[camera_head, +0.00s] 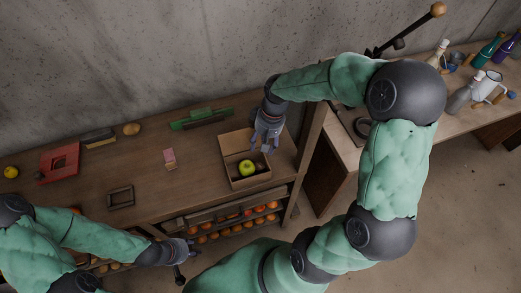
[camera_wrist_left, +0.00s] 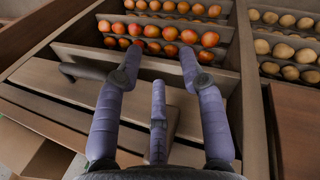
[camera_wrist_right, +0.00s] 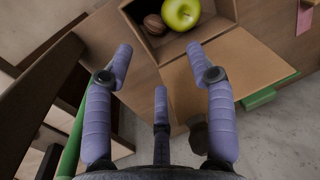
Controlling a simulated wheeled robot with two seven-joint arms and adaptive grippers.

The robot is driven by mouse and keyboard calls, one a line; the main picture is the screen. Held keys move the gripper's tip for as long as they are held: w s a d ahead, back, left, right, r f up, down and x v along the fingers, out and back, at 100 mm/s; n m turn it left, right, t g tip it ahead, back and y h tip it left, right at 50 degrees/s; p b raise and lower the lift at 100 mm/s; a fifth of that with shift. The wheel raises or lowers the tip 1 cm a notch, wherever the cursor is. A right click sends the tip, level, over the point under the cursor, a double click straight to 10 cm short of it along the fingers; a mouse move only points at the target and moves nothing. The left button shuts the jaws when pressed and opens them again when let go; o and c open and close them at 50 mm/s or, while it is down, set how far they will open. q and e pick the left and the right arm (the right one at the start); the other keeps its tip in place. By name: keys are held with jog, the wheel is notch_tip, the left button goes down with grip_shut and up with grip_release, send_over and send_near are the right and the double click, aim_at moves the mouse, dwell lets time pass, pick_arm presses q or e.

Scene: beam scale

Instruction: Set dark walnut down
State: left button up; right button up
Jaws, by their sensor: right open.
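The dark walnut (camera_wrist_right: 155,24) lies in an open cardboard box (camera_head: 231,143), beside a green apple (camera_wrist_right: 181,13). The apple also shows in the head view (camera_head: 247,167); there I cannot make out the walnut. My right gripper (camera_head: 268,142) is over the box's far part; in the right wrist view its fingers (camera_wrist_right: 158,58) are spread, empty and apart from the walnut. My left gripper (camera_head: 190,248) is low in front of the table. In the left wrist view its fingers (camera_wrist_left: 160,58) are spread with nothing between them, near a dark handle (camera_wrist_left: 75,71).
A green long object (camera_head: 202,119), a pink block (camera_head: 170,158), a small dark frame (camera_head: 120,197) and a red item (camera_head: 59,162) lie on the table. Racks of orange fruit (camera_wrist_left: 175,33) sit below. Bottles and a white jug (camera_head: 488,85) stand on the right-hand table.

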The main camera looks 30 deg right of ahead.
jog(key=shift+d+r, duration=0.2)
jog(key=shift+r, duration=0.85)
jog(key=shift+d+r, duration=0.2)
jog(key=shift+r, duration=0.85)
